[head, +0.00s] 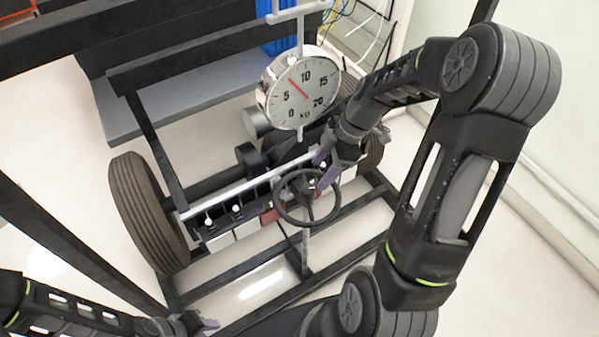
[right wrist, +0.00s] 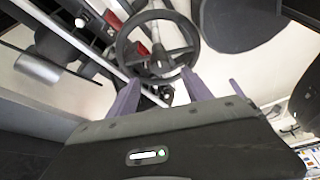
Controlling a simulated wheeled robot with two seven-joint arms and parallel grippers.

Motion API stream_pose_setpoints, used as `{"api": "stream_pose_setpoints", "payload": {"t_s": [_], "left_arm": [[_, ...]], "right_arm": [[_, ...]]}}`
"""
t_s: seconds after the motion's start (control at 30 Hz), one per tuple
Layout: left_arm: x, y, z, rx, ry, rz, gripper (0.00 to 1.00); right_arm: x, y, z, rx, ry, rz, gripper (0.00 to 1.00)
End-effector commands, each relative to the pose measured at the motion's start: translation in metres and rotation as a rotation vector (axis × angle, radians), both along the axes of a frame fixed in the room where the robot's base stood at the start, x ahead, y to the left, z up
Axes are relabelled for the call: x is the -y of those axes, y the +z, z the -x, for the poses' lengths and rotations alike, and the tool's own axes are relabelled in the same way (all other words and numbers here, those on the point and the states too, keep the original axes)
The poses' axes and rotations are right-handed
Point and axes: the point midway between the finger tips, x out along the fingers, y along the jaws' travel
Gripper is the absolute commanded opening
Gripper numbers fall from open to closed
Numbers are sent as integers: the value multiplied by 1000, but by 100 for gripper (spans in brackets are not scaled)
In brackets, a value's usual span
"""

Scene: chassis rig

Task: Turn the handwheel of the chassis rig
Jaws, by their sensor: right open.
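The dark handwheel (head: 281,207) stands on the front of the chassis rig, on a light shaft. My right gripper (head: 324,168) reaches down from the upper right, its purple fingers open beside the wheel's upper right rim. In the right wrist view the handwheel (right wrist: 122,57) lies just beyond the open purple fingers, with its spokes and hub visible. I see no grip on the rim; whether a finger touches it I cannot tell. My left gripper (head: 207,322) is low at the bottom left edge of the head view, away from the wheel; its opening is unclear.
A round dial gauge (head: 299,88) stands above and behind the wheel, near my right arm. A tyre (head: 148,212) is at the left of the rig. Dark frame bars (head: 341,266) run across the front. White floor (head: 262,285) shows between them.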

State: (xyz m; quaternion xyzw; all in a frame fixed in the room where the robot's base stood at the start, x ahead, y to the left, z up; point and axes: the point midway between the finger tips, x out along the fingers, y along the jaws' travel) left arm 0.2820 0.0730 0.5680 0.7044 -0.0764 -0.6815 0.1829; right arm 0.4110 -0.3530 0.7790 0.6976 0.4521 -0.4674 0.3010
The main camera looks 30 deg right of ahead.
Motion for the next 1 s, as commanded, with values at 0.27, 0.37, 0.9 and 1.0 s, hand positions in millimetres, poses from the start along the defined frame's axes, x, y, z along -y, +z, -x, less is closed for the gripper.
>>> {"api": "stream_pose_setpoints", "payload": {"t_s": [0.27,0.37,0.9,1.0], "left_arm": [[0,0,1,-2,-1,0,34],[0,0,1,-2,-1,0,34],[0,3,1,-1,0,0,34],[0,4,1,-1,0,0,34]], "right_arm": [[0,0,0,0,-1,0,58],[0,-1,0,0,-1,0,58],[-23,-61,-10,-4,1,-2,58],[-26,-69,-11,-2,0,-1,58]]}}
